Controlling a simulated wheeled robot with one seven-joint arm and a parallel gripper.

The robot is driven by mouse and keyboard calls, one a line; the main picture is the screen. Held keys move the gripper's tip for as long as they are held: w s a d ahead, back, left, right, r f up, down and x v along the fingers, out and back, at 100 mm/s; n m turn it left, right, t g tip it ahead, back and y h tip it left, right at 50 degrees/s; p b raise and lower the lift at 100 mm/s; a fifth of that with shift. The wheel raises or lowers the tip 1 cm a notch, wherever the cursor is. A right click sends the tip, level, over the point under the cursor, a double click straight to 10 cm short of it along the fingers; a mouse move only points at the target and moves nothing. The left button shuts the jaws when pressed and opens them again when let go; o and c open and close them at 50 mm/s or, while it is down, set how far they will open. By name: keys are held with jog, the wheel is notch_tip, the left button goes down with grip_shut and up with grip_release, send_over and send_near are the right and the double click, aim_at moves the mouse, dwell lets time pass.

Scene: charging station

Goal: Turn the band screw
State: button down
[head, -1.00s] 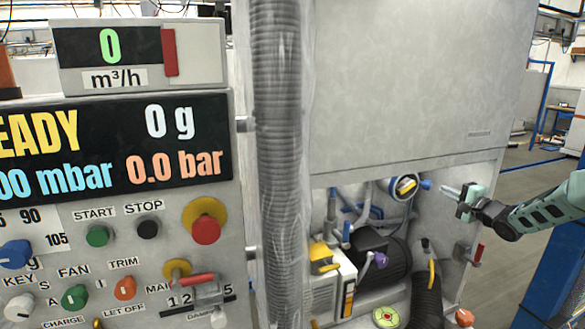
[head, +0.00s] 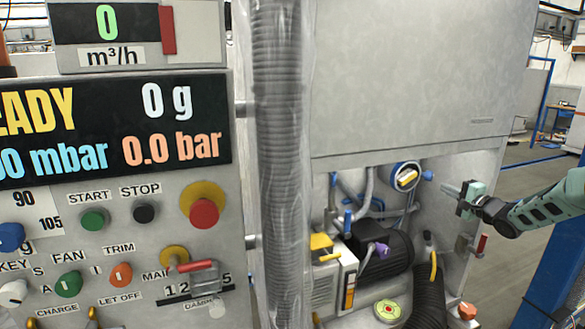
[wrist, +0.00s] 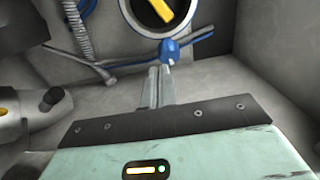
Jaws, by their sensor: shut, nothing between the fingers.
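A round port with a blue band (head: 407,176) and a yellow bar across its dark face is inside the open bay of the grey cabinet. A blue knob, seemingly the band screw (head: 427,176), sticks out from the band's right side. In the wrist view, the blue knob (wrist: 169,48) is just beyond my fingertips, below the port's dark face with its yellow bar (wrist: 161,13). My gripper (head: 445,188) is shut and empty, pointing left at the knob from the right. The fingertips (wrist: 158,72) appear close to the knob; contact cannot be told.
A black motor (head: 380,250) and a ribbed black hose (head: 428,303) fill the lower bay. A red-handled lever (head: 481,245) is below my gripper. The bay's right wall (head: 478,170) is close to my gripper. A control panel (head: 120,255) and a grey hose (head: 277,160) stand left.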

jog(key=w+a, duration=0.3)
jog(key=shift+a+b, duration=0.35)
jog(key=shift+w+d+r, duration=0.1)
jog(key=shift+w+d, duration=0.05)
jog(key=shift+w, duration=0.05)
dwell(0.5)
jog(key=shift+s+r+p, duration=0.1)
jog(key=shift+r+p, duration=0.6)
jog(key=shift+p, duration=0.1)
jog(key=shift+r+p, duration=0.55)
dwell(0.5)
jog(key=s+d+p, duration=0.2)
jog(key=s+d, duration=0.2)
jog(key=shift+s, duration=0.15)
dwell(0.5)
